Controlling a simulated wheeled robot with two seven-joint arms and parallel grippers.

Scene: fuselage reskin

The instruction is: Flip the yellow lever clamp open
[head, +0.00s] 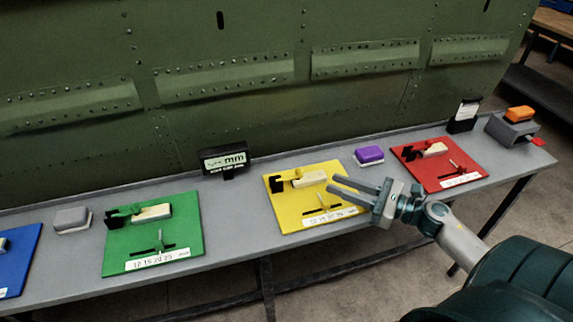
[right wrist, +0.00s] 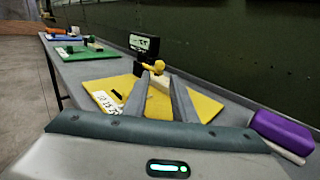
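The yellow board (head: 283,216) lies on the bench and also shows in the right wrist view (right wrist: 206,106). On it sit a black clamp base (head: 275,185), a yellow lever (head: 295,176) and a cream block (head: 312,178). The lever lies low beside the block. Its rounded yellow end (right wrist: 156,66) shows in the right wrist view, beyond my fingertips and roughly between them. My right gripper (head: 332,184) is open and empty, its two fingers apart over the right side of the board, pointing left toward the clamp. My left gripper is not in view.
A small upright slider stands at the board's front. A purple block (head: 369,155) sits to the right, before a red board (head: 416,172). A green board (head: 120,245) lies left, and a black mm display (head: 224,159) stands behind. The green riveted panel (head: 200,110) rises along the bench's back.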

